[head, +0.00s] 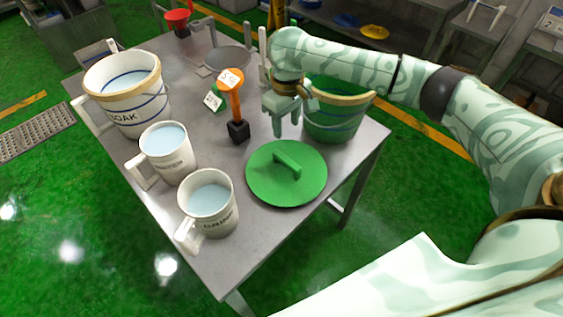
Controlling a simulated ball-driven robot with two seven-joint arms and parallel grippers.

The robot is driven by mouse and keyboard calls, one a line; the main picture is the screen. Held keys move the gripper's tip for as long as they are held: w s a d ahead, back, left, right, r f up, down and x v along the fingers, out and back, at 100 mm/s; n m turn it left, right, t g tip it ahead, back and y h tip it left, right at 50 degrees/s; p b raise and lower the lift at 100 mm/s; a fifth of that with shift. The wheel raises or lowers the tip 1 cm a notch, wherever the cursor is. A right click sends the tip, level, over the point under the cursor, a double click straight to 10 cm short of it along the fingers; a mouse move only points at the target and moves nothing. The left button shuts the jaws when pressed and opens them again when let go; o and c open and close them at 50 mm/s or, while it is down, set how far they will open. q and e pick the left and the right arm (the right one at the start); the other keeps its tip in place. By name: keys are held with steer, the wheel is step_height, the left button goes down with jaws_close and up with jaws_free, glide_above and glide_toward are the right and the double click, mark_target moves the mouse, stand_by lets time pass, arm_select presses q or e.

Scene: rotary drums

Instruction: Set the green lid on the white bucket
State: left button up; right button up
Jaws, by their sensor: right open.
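The green lid (262,180) lies flat on the grey table, its bar handle (288,165) on top. The white bucket (142,107) stands at the table's left; it has blue bands, a tan rim and the word SOAK. It is uncovered, and pale blue liquid shows inside. My right gripper (291,122) is open and empty, pointing down just beyond the lid, in front of the green bucket. It is apart from the lid handle. My left gripper is out of view.
Two white jugs with pale blue liquid, a rear one (178,166) and a front one (221,224), stand left of the lid. An orange-handled tool (237,105) stands upright between lid and white bucket. A green bucket (333,130) stands at the right. The front table corner (237,266) is clear.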

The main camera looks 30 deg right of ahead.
mark_target(287, 159)
step_height(287, 159, down, 10)
steer(key=b, duration=0.4)
steer(key=shift+b, duration=0.3)
steer(key=shift+s+f+b, duration=0.15)
steer(key=shift+f+b, duration=0.2)
steer(key=shift+f, duration=0.3)
steer(key=f+b, duration=0.1)
steer(key=f, duration=0.1)
steer(key=f+b, duration=0.2)
steer(key=shift+s+f, duration=0.2)
steer(key=shift+f, duration=0.2)
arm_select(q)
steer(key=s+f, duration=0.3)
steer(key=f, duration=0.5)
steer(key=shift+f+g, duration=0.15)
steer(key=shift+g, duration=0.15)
arm_select(e)
steer(key=shift+r, duration=0.15)
arm_select(q)
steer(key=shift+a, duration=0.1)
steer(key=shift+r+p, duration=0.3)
steer(key=shift+p, duration=0.1)
arm_select(e)
jaws_close()
